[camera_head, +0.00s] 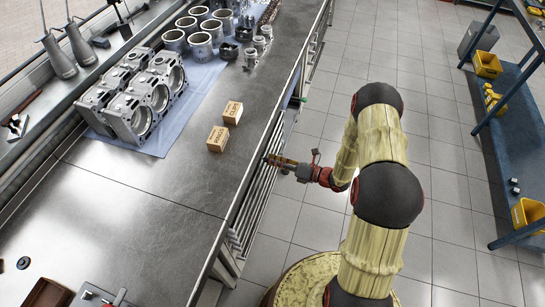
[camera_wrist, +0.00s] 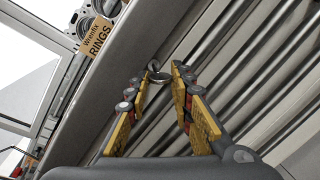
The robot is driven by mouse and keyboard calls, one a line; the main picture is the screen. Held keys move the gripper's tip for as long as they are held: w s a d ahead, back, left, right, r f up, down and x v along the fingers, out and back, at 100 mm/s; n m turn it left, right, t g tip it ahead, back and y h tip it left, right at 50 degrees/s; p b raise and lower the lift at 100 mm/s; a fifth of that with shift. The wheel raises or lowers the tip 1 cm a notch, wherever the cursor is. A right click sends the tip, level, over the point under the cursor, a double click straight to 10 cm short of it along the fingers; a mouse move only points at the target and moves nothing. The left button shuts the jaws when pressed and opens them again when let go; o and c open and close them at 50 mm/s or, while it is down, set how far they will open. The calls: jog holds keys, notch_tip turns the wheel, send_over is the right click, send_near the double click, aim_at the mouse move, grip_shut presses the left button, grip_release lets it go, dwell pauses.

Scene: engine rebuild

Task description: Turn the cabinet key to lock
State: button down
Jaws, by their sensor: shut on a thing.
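The cabinet (camera_head: 262,195) is the steel bench front with rows of horizontal drawer edges. My gripper (camera_head: 270,160) reaches its front from the right, just below the bench top's edge. In the wrist view my gripper (camera_wrist: 160,78) has its two yellow-padded fingers converging on a small silver ring-shaped piece, the cabinet key (camera_wrist: 159,77), at the fingertips. The gripper is shut on the key. The key's shaft and the lock are hidden, so I cannot tell how far the key is turned. In the head view the key is too small to make out.
The bench top (camera_head: 150,215) bears two small cardboard boxes (camera_head: 218,138), an engine block (camera_head: 140,98) on a blue mat and several cylinder sleeves (camera_head: 200,45). A blue shelf unit (camera_head: 510,120) with yellow bins stands at right. The tiled floor (camera_head: 320,125) between them is clear.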

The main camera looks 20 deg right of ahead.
jog(key=m+g+p, duration=0.1)
jog(key=m+p, duration=0.1)
jog(key=m, duration=0.1)
jog(key=m+y+p, duration=0.1)
jog(key=m+p, duration=0.1)
jog(key=m, duration=0.1)
jog(key=shift+w+d+m+g, duration=0.15)
jog(key=shift+m+g, duration=0.15)
jog(key=shift+g, duration=0.1)
dwell(0.3)
jog(key=c, duration=1.6)
grip_release()
jog(key=shift+o, duration=0.2)
jog(key=v, duration=1.2)
